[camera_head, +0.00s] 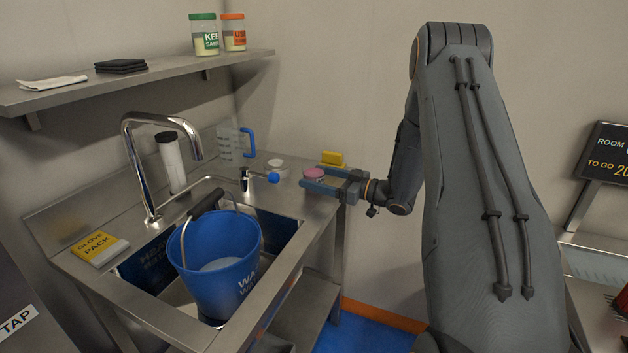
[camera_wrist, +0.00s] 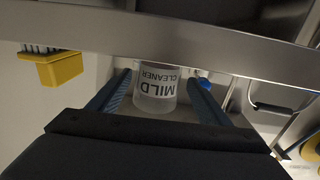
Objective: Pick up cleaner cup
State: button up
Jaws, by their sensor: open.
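The cleaner cup (camera_wrist: 155,88) is a clear, whitish cup labelled "MILD CLEANER", upside down in the wrist view. It sits between my two blue fingers, and gaps seem to show on both sides. In the head view, its pink top (camera_head: 314,173) shows between the fingers, over the right end of the steel sink counter. My gripper (camera_head: 306,180) is open around the cup, reaching in from the right. The lower part of the cup is hidden behind the near finger in the head view.
A yellow brush (camera_head: 332,158) lies just behind my gripper. A blue bucket (camera_head: 215,265) sits in the sink. A clear jug (camera_head: 232,147) stands near the wall.

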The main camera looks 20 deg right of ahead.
jog(key=p+x, duration=0.1)
jog(key=x, duration=0.4)
jog(key=shift+w+f+p, duration=0.1)
jog(key=shift+w+p, duration=0.15)
jog(key=shift+p, duration=0.15)
jog(key=c, duration=1.3)
jog(key=shift+o, duration=0.2)
